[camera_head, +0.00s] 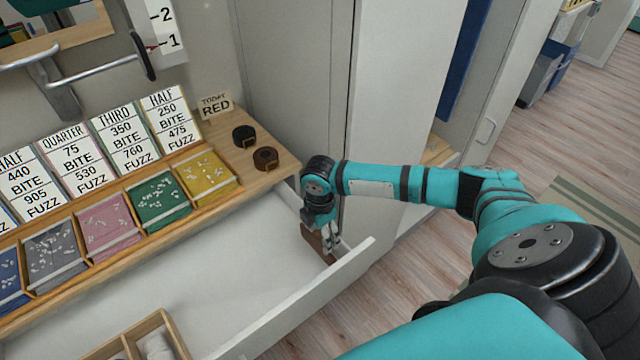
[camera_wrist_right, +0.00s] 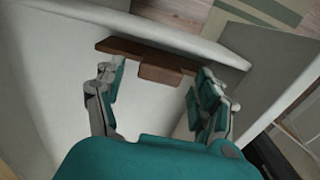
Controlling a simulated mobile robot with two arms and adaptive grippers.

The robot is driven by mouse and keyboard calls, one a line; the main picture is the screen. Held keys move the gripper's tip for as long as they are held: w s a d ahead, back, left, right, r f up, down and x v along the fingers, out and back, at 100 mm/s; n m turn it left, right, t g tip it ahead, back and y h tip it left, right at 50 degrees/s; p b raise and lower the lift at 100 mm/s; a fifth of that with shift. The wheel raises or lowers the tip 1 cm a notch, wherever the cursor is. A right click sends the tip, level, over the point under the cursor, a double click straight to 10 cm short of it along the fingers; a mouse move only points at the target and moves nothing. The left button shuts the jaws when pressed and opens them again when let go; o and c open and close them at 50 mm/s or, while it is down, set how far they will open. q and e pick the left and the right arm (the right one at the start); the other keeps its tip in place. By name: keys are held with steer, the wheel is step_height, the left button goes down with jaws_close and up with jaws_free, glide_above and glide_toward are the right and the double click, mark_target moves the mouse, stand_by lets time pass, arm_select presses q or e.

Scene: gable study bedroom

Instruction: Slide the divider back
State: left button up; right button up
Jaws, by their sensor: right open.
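The brown divider (camera_head: 314,240) is at the right end of the pulled-out white drawer (camera_head: 200,275), partly hidden by my right gripper in the head view. In the wrist view the divider (camera_wrist_right: 128,47) is a flat bar with a block-like tab (camera_wrist_right: 160,73) at its middle. My right gripper (camera_head: 331,240) reaches down into the drawer over it. In the wrist view the right gripper (camera_wrist_right: 157,80) is open, with a finger on either side of the tab and a gap to each. My left gripper is not in view.
A wooden box (camera_head: 170,325) with pale contents sits at the drawer's near left. The drawer floor between is bare. Colored trays (camera_head: 158,203) and price cards (camera_head: 122,145) line the wooden top behind. A white cabinet (camera_head: 400,100) stands at right.

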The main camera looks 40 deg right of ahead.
step_height(320, 180, up, 10)
stand_by(0.3)
stand_by(0.5)
